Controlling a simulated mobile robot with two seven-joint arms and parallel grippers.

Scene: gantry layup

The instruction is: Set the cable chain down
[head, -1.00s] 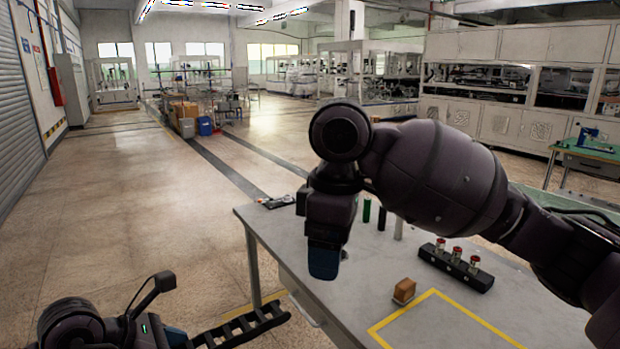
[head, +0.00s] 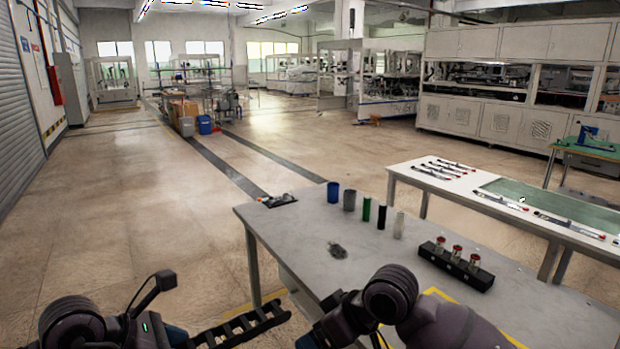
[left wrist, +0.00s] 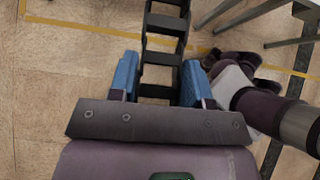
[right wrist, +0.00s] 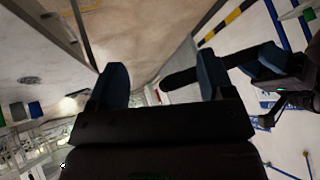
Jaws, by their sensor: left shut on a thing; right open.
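The black cable chain (head: 240,328) is held off the table in the lower left of the head view, its far end reaching toward the table's near left corner. My left gripper (left wrist: 158,82) is shut on it; the chain (left wrist: 161,48) runs out ahead between the blue fingers. My right gripper (right wrist: 160,75) is open. In the right wrist view the chain (right wrist: 185,77) passes by the right-hand finger, its end showing in the gap between the fingers; I cannot tell if it lies between the pads. The right fingertips are mostly hidden in the head view.
The grey table (head: 300,222) carries a small dark object (head: 337,250), several upright cylinders (head: 366,210) and a black block with red-topped pieces (head: 456,266). A yellow outline on it is partly covered by my right arm. A white table (head: 440,183) stands behind. Floor at left is clear.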

